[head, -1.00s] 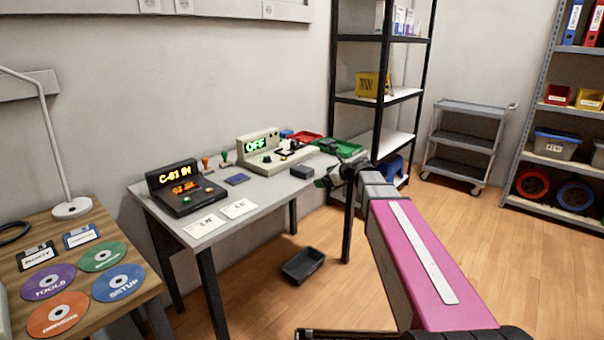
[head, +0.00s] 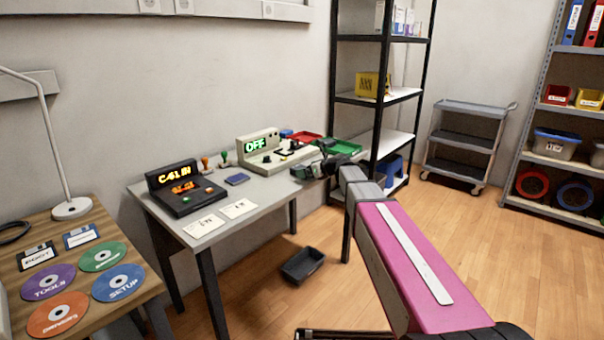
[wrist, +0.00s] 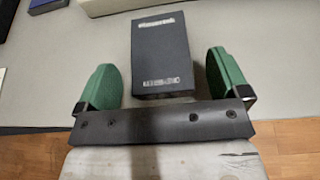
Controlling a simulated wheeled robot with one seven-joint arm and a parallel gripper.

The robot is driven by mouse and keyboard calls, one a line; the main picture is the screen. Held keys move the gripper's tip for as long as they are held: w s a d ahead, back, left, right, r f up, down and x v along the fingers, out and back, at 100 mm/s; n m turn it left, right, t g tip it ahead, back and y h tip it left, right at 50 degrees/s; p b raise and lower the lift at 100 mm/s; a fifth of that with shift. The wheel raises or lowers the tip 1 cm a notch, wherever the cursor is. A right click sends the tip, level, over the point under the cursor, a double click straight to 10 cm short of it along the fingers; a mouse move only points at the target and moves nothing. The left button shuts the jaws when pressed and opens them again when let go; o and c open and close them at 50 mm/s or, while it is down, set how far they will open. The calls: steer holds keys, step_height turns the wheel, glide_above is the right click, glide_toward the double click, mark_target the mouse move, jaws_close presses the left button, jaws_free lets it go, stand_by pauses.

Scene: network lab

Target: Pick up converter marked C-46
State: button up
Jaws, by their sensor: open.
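A small dark box-shaped device (wrist: 160,50) lies on the grey table, with faint light print on its top that I cannot read as C-46. In the wrist view it sits between and slightly ahead of the two green finger pads of my gripper (wrist: 163,82). The gripper is open, with a gap on each side of the device. In the head view my gripper (head: 308,170) is over the table's right end, and I cannot clearly tell the device from the fingers there.
The grey table (head: 262,196) also holds a black display unit (head: 180,187), a beige unit reading OFF (head: 262,150), a blue box (head: 237,179), paper cards, stamps, and red (head: 304,137) and green (head: 345,147) trays. A dark bin (head: 302,265) stands on the floor. A black shelf rises behind.

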steer(key=x, duration=0.2)
steer(key=shift+w+a+f, duration=0.15)
steer(key=shift+w+a, duration=0.05)
steer(key=shift+c, duration=0.3)
steer(key=c, duration=1.1)
